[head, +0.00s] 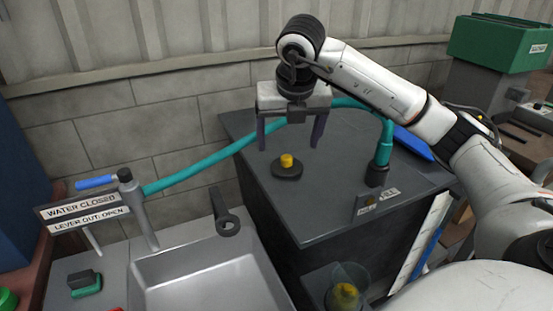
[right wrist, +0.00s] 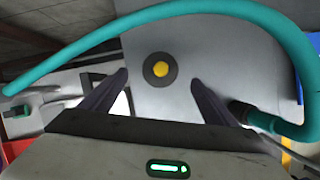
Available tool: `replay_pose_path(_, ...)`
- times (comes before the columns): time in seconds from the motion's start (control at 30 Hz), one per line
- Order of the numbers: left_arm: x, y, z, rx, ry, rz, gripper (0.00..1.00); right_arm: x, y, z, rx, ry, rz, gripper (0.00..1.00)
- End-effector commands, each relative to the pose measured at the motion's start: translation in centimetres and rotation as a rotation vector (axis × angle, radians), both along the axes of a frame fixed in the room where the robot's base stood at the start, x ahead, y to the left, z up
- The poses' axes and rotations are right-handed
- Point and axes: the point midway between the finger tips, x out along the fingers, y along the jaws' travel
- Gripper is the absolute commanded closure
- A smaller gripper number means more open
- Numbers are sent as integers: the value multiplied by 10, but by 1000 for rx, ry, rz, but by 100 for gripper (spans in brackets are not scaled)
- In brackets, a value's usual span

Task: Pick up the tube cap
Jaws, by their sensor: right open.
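The tube cap, as it appears, is a dark round disc with a yellow knob (head: 287,168) lying flat on the dark grey cabinet top (head: 340,205). It also shows in the right wrist view (right wrist: 160,69), roughly centred between the fingers. My right gripper (head: 289,147) hangs above the cap, fingers pointing down, open and empty. Its fingertips also show in the right wrist view (right wrist: 159,78), one on each side of the cap and apart from it. My left gripper is not in view.
A teal hose (head: 215,158) arches behind my right gripper to a fitting at the cabinet's right. A grey sink (head: 200,275) and a water sign (head: 85,212) stand left. A clear cup (head: 350,272) with something yellow sits lower front. A green bin (head: 500,40) stands back right.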

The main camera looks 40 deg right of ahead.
Motion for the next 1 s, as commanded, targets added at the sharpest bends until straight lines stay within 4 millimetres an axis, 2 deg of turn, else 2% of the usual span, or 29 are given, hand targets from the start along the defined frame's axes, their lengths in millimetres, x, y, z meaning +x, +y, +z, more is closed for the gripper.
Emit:
replay_pose_path(0.1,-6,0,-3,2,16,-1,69,5,-4,-17,1,3,1,19)
replay_pose_path(0.27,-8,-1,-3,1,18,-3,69,9,-6,-27,2,1,1,19)
replay_pose_path(0.6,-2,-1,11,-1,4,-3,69,24,-19,-68,2,3,3,19)
replay_pose_path(0.9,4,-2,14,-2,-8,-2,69,26,-20,-73,2,0,5,19)
replay_pose_path(1.0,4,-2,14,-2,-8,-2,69,26,-20,-73,2,0,5,34)
